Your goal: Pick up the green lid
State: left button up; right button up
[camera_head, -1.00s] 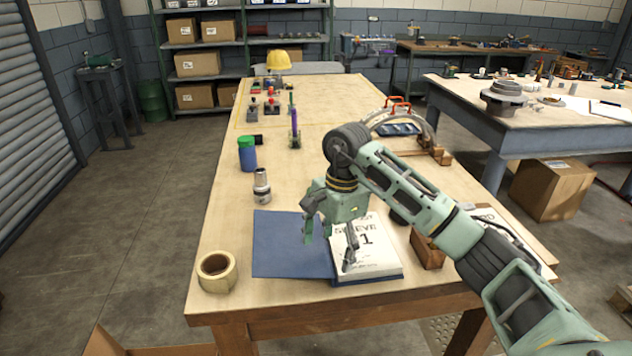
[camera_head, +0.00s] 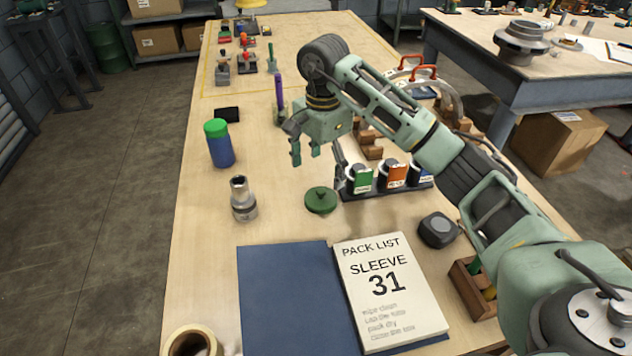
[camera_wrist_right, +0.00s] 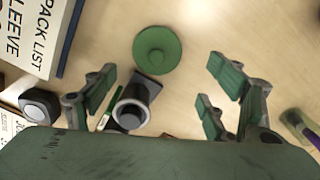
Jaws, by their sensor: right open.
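The green lid (camera_head: 321,200) is a round disc with a small knob. It lies flat on the wooden table, just beyond the pack list book. It also shows in the right wrist view (camera_wrist_right: 157,49), ahead of the fingers and a little left of the gap between them. My right gripper (camera_head: 317,160) is open and empty, above the table and beyond the lid in the head view. In the right wrist view its fingers (camera_wrist_right: 165,95) are spread wide and apart from the lid. My left gripper is not in view.
A blue bottle with a green cap (camera_head: 219,144) and a metal cylinder (camera_head: 242,198) stand left of the lid. A rack with coloured labels (camera_head: 388,190) is close on its right. The open book (camera_head: 390,290) lies in front, with a black tape measure (camera_head: 438,230) beside it.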

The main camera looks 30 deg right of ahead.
aim_at(322, 191)
jog(key=shift+s+a+f, duration=0.1)
jog(key=shift+s+f, duration=0.15)
jog(key=shift+f, duration=0.7)
jog(key=shift+s+f+p, duration=0.15)
jog(key=shift+f+p, duration=0.15)
jog(key=shift+p, duration=0.1)
notch_tip(322, 191, down, 5)
jog(key=shift+s+a+r+p, duration=0.1)
jog(key=shift+a+r+p, duration=0.05)
jog(key=shift+p, duration=0.75)
jog(key=c, duration=0.4)
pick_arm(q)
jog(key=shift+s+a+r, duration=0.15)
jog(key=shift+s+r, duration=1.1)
pick_arm(e)
jog(key=c, duration=0.5)
